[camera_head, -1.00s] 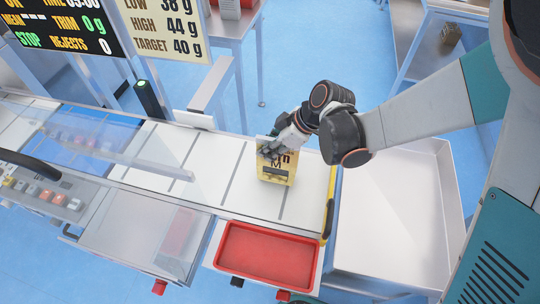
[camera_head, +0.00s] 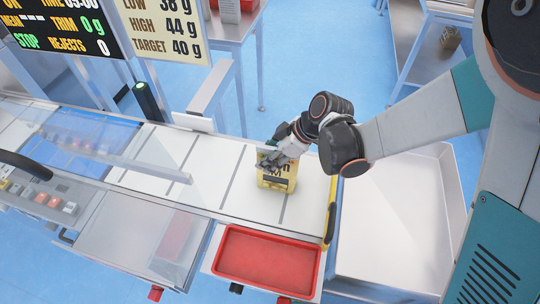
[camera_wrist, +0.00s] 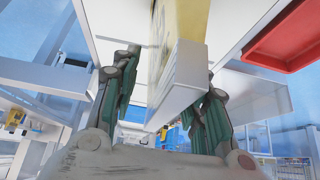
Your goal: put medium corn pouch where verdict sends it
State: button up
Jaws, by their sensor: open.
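The yellow corn pouch (camera_head: 275,183), with dark lettering that includes an "M", stands on the white conveyor (camera_head: 210,170) near its right end. My gripper (camera_head: 270,160) is at the pouch's upper part and hides some of its front. In the wrist view, my gripper (camera_wrist: 168,80) is open, with one green-grey finger on each side of the pouch (camera_wrist: 182,25). A pale block-like face shows between the fingers. I cannot tell whether either finger touches the pouch.
A red tray (camera_head: 268,257) sits in front of the conveyor, empty. A large white bin (camera_head: 390,210) stands at the conveyor's right end, also empty where visible. A cream board (camera_head: 165,30) lists LOW 38 g, HIGH 44 g, TARGET 40 g. A clear guard crosses the belt at left.

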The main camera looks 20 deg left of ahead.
jog(key=p+v, duration=0.3)
jog(key=v, duration=0.9)
jog(key=shift+r, duration=0.15)
